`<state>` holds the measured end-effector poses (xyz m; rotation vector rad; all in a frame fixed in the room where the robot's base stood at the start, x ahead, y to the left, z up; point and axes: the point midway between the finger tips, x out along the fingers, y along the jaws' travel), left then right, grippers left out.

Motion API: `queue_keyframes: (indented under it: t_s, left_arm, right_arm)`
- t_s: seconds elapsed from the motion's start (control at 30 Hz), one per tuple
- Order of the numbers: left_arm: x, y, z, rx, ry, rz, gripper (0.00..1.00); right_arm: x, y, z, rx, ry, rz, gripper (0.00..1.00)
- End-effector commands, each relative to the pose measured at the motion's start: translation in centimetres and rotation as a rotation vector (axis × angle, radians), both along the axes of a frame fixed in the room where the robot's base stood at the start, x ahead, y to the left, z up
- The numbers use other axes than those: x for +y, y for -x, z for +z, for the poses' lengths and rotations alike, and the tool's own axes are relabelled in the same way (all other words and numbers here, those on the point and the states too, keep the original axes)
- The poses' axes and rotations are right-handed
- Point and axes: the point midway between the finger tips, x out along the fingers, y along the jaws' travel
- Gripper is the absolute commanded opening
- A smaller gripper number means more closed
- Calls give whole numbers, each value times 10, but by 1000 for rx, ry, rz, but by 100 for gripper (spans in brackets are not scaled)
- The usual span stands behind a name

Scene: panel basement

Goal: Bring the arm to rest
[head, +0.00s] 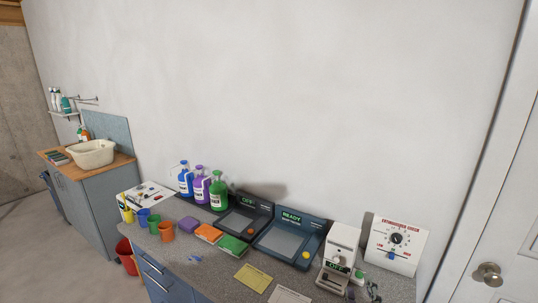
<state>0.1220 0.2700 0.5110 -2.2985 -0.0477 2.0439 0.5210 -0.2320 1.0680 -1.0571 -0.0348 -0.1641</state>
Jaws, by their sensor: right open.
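My right gripper (363,292) shows only as small dark parts at the bottom edge, in front of the white device. The rest of my right arm is out of the picture. My left gripper is not in view.
A grey counter (205,258) holds coloured cups, blue, purple and green bottles (217,192), sponges, two dark panels (290,242), yellow and white cards and a white device (341,250). A white dial panel (396,245) stands at right, near a door (510,245). A basin (92,154) sits far left.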

Motion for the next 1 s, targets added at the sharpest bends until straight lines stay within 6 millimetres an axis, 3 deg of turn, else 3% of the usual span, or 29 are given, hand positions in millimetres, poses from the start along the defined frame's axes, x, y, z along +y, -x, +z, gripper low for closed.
queue_keyframes:
  t_s: [0.2, 0.3, 0.4, 0.6, 0.87, 0.9, 1.0]
  left_arm:
    - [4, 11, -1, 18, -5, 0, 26]
    - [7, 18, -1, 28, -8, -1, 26]
    - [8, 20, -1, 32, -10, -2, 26]
    - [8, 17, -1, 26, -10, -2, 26]
    - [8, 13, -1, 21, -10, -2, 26]
    - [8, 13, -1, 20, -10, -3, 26]
    - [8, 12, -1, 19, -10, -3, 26]
  right_arm:
    - [63, 14, -8, 106, 518, 304, 57]
    - [87, 35, -32, 199, 844, 487, 57]
    - [93, 65, -67, 323, 1175, 675, 57]
    - [59, 126, -115, 584, 1629, 969, 57]
    - [-7, 197, -131, 925, 1933, 1262, 57]
    - [-14, 204, -137, 964, 1948, 1296, 57]
    - [-16, 194, -175, 968, 1930, 1304, 57]
